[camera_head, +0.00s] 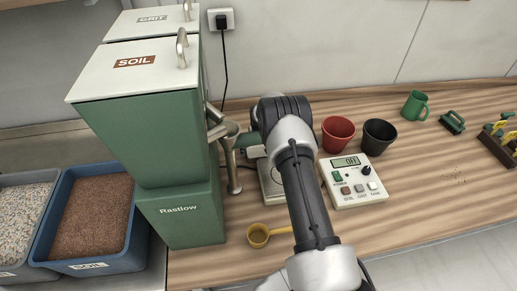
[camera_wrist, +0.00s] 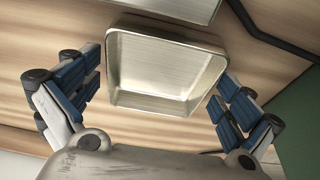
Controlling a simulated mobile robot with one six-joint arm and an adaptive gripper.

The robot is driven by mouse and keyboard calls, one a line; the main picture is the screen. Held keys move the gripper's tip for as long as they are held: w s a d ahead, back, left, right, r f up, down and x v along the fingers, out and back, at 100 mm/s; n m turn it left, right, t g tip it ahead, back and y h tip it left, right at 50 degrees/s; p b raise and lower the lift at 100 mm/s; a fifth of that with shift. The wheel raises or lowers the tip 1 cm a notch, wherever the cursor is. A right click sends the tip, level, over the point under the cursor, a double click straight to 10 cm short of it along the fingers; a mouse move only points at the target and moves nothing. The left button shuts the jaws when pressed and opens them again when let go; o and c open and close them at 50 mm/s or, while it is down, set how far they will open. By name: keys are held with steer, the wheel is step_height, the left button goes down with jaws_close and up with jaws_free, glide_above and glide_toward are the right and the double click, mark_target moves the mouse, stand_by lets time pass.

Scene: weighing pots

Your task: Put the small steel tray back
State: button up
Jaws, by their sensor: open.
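The small steel tray (camera_wrist: 165,66) is a shallow, square metal dish, seen in the wrist view between my two fingers. My gripper (camera_wrist: 158,88) is open, with one blue-padded finger on each side of the tray and a visible gap at both sides. The tray appears to be at the wooden counter (camera_wrist: 40,35); its exact height above the surface is hard to tell. In the head view my arm hides the gripper and most of the area around the tray.
A green soil dispenser (camera_head: 150,140) stands close on the left. A balance with a display (camera_head: 348,180) stands right of my arm, with a red pot (camera_head: 337,134) and a black pot (camera_head: 379,137) behind it. A yellow scoop (camera_head: 259,236) lies in front. A black cable (camera_wrist: 260,35) runs nearby.

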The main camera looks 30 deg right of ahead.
steer(key=shift+r, duration=0.1)
steer(key=shift+r+p, duration=0.25)
steer(key=shift+p, duration=0.1)
steer(key=p+v, duration=0.1)
steer(key=v, duration=0.6)
steer(key=shift+p, duration=0.35)
steer(key=shift+r, duration=0.15)
